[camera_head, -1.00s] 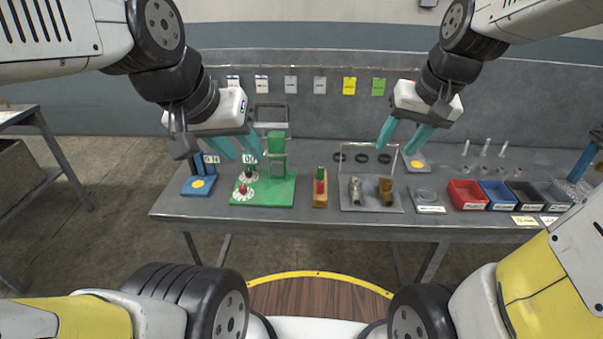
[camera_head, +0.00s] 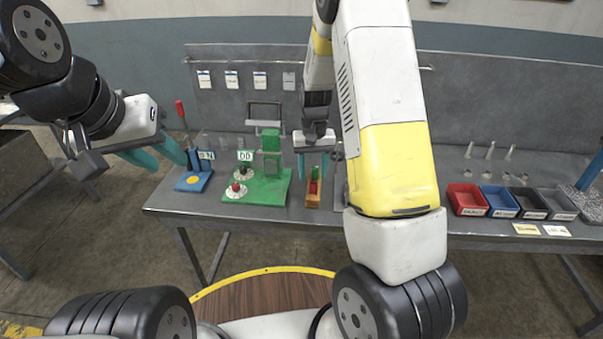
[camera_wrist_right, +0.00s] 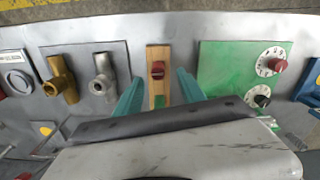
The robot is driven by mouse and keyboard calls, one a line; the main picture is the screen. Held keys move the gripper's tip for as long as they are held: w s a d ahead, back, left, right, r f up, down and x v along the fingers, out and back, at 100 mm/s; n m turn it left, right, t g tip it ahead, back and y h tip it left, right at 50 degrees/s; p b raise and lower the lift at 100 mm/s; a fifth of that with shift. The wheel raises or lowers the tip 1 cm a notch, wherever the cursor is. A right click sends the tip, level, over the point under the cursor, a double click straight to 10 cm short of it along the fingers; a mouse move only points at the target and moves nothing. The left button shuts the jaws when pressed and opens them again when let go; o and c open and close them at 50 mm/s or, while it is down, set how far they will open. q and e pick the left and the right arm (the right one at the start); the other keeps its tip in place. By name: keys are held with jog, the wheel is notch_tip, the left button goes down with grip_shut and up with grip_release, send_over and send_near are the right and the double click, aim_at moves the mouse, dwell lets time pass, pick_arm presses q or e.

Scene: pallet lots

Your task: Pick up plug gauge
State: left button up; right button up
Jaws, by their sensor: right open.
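The plug gauge (camera_head: 313,187), with a red end and a green end, stands in a wooden holder (camera_head: 312,201) on the bench. In the right wrist view the gauge's red end (camera_wrist_right: 158,70) shows in the wooden block (camera_wrist_right: 157,55), with a green part nearer the gripper. My right gripper (camera_head: 313,168) is open above the holder, its teal fingers on either side of the gauge. The fingers also straddle the block in the right wrist view (camera_wrist_right: 159,86), and I see no grip on it. My left gripper (camera_head: 168,162) is open and empty at the bench's left end.
A green fixture (camera_head: 270,187) with two dials stands just left of the holder. A blue stand (camera_head: 194,181) is farther left. My right arm hides much of the bench's middle; brass (camera_wrist_right: 60,82) and steel fittings (camera_wrist_right: 103,80) show in the wrist view. Bins (camera_head: 467,200) stand right.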

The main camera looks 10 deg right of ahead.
aim_at(314, 182)
jog(key=f, duration=0.5)
jog(key=shift+s+d, duration=0.15)
jog(key=shift+s, duration=0.05)
grip_shut()
